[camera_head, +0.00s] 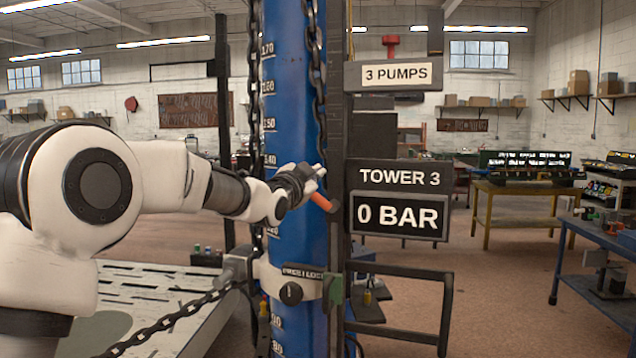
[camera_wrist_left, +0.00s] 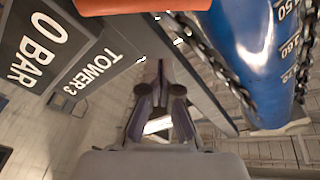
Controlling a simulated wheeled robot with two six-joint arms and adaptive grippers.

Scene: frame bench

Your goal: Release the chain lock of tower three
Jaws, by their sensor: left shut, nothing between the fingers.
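Tower three is the blue column (camera_head: 290,110) with a printed scale; it also shows in the left wrist view (camera_wrist_left: 240,50). Dark chains (camera_head: 314,50) hang along it. An orange handle (camera_head: 322,202) sticks out at its right front; an orange bar (camera_wrist_left: 140,7) crosses the top of the left wrist view. My left gripper (camera_head: 318,172) is shut and empty, just above the orange handle; I cannot tell if they touch. In the left wrist view its fingers (camera_wrist_left: 160,68) are together. My right gripper is not in view.
The 0 BAR display (camera_head: 400,216) and TOWER 3 sign stand right of the column. A pale collar (camera_head: 270,278) with a black knob (camera_head: 291,293) wraps it lower down. A black rail frame (camera_head: 400,274) juts right. A chain (camera_head: 175,317) runs over the pale slotted bench (camera_head: 140,285).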

